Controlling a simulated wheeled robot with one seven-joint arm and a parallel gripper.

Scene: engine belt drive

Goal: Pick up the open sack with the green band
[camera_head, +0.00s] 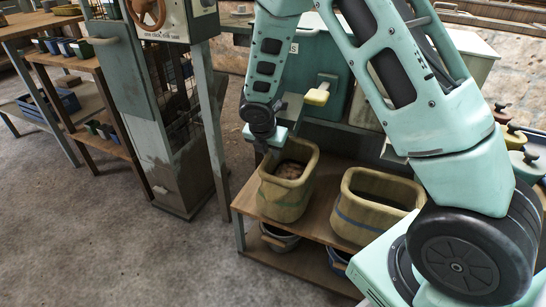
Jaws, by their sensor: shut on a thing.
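An open tan sack (284,198) with a faint greenish band stands on the wooden shelf, left of a second sack. Brown contents show inside its mouth. My gripper (263,149) points down at its back left rim and is shut on it. The fingertips are small and partly hidden by the wrist, so the exact hold is hard to see. The sack looks upright and close to the shelf; I cannot tell whether its base touches it.
A second open sack (375,207) with a blue band stands to the right on the wooden shelf (322,235). Pots (279,238) sit on the lower shelf. A tall metal cabinet (165,130) stands to the left. Bare floor (110,245) lies at the front left.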

